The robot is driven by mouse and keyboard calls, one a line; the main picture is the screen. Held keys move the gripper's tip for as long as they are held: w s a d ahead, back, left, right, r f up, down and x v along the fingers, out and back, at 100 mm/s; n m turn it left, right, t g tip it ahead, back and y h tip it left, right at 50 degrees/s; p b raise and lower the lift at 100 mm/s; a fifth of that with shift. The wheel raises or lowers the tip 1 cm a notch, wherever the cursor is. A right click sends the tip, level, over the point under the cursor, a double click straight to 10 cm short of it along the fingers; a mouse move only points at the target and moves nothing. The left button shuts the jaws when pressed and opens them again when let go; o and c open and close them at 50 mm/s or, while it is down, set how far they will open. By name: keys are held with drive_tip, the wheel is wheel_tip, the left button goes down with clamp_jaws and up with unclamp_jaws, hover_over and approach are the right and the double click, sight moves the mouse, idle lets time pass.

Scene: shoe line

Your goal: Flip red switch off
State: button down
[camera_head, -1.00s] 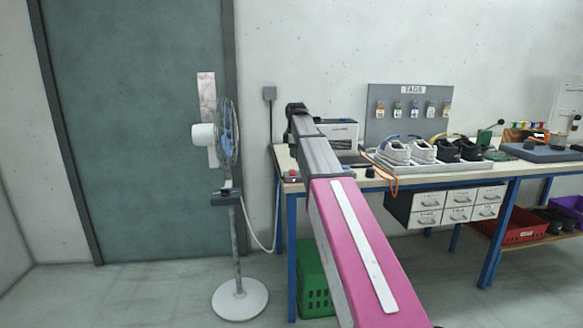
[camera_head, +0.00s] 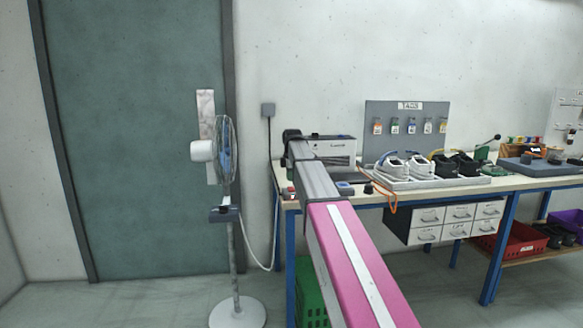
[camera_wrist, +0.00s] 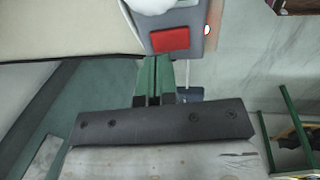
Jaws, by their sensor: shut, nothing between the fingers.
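The red switch (camera_wrist: 170,40) is a flat red rectangle on a grey housing (camera_wrist: 197,30), near the top of the wrist view. In the head view a small red spot (camera_head: 290,190) shows at the left end of the bench, beside my arm. My gripper (camera_wrist: 158,60) has two green fingers side by side, shut and empty. In the wrist view their tips are just below the red switch; whether they touch it I cannot tell. In the head view my arm hides part of the bench end, and the fingers do not show clearly.
A standing fan (camera_head: 226,150) with a grey control box (camera_head: 225,213) stands left of the bench (camera_head: 450,192). A white box (camera_head: 335,148), a shoe tray (camera_head: 400,184) and shoes are on the bench. A green crate (camera_head: 310,290) is below. Floor left of the fan is clear.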

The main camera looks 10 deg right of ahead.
sight(291, 188)
drive_tip(key=shift+w+f, duration=0.15)
drive_tip(key=shift+f, duration=0.7)
drive_tip(key=shift+w+f, duration=0.15)
drive_tip(key=shift+f, duration=0.65)
